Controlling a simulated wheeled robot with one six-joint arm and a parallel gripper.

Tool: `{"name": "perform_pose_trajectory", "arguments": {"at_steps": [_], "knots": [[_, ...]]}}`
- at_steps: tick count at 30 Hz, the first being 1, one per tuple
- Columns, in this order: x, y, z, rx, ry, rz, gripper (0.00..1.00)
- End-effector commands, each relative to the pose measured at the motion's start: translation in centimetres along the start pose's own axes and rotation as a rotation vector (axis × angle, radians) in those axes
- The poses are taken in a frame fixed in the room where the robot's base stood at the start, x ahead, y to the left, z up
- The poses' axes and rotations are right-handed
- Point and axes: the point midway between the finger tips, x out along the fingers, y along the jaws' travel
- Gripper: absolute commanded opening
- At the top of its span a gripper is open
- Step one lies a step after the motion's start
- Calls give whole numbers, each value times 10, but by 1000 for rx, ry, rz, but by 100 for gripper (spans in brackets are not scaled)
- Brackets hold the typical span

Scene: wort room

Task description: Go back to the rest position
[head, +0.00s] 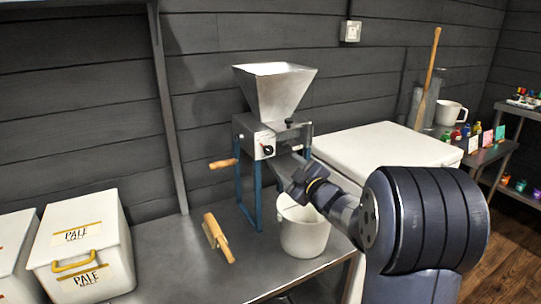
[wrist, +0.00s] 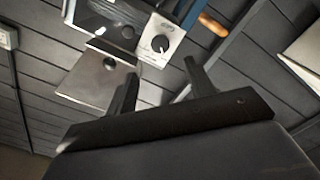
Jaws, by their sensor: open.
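My gripper (wrist: 160,80) is open in the wrist view, with nothing between its two dark fingers. The grain mill's steel front with its round dial (wrist: 160,44) and its hopper (wrist: 88,82) show beyond the fingers, upside down. In the head view my arm reaches in from the right, and its end is in front of the mill (head: 268,138), by the chute and above the white bucket (head: 305,228). The fingertips are too small and dark to make out there. I cannot tell whether they touch the mill.
A wooden-handled scoop or brush (head: 217,238) lies on the steel bench (head: 180,262). White malt boxes (head: 82,245) stand at the left. A white chest (head: 385,147) is behind my arm, with a jug (head: 450,112) beyond it. Shelves with small bottles are at the right.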

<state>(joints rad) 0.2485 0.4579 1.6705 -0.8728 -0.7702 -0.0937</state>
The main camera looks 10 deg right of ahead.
Motion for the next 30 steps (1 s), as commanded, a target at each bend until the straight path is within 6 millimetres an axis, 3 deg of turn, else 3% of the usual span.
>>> {"name": "perform_pose_trajectory", "arguments": {"at_steps": [18,24,30], "knots": [[90,-1,0,0,2,-1,51],[105,0,0,1,1,0,51],[105,0,0,21,0,0,51]]}}
